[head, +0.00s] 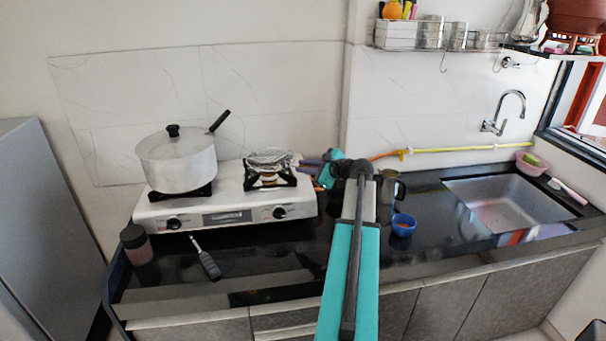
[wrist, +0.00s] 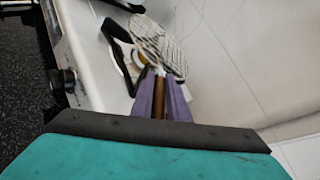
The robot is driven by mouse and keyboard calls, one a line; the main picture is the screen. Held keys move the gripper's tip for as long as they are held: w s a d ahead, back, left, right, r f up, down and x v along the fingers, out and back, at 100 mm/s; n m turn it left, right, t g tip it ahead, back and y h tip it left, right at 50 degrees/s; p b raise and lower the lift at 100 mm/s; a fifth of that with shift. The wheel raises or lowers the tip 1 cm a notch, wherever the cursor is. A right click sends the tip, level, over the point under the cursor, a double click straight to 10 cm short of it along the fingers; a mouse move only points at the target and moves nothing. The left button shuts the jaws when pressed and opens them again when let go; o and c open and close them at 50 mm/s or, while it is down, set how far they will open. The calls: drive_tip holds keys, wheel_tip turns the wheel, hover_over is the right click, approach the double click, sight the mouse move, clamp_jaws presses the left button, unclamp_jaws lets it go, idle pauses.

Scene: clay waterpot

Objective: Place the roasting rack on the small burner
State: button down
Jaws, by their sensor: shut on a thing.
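The roasting rack (head: 268,157) is a round wire grid with a brown handle. It is over the small burner (head: 270,177) on the right side of the white stove (head: 232,206). In the wrist view the rack's grid (wrist: 160,42) is beyond my fingers, over the burner's black support (wrist: 118,45). My gripper (head: 310,163) reaches in from the right, and its purple fingers (wrist: 163,103) are shut on the rack's handle (wrist: 159,84). Whether the grid rests on the support or hangs just above it, I cannot tell.
A lidded pot (head: 178,163) stands on the left burner. A black-handled utensil (head: 207,258) and a dark-lidded jar (head: 136,244) are on the front counter. A blue bowl (head: 403,225) is right of my arm. The sink (head: 505,205) is at the far right.

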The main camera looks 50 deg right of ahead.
drive_tip(key=shift+f+p, duration=0.35)
drive_tip(key=shift+f, duration=0.95)
drive_tip(key=c, duration=1.7)
unclamp_jaws()
drive_tip(key=shift+s, duration=0.1)
drive_tip(key=b+v, duration=0.3)
drive_tip(key=v, duration=0.9)
drive_tip(key=shift+r, duration=0.1)
